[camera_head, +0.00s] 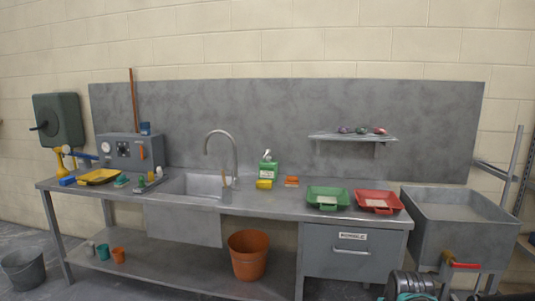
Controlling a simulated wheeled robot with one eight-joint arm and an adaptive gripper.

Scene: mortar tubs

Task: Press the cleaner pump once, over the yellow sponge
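The cleaner pump (268,168) is a green bottle with a pale pump head, standing upright at the back of the grey bench, right of the sink. The yellow sponge (264,184) is a small block on the bench just in front of the bottle. The bottle's lower front is partly hidden by the sponge. I cannot tell whether they touch.
The sink (196,186) with a tall curved tap (235,160) lies left of the bottle. An orange block (292,181), a green tray (328,197) and a red tray (379,202) lie right. A shelf (350,138) hangs above.

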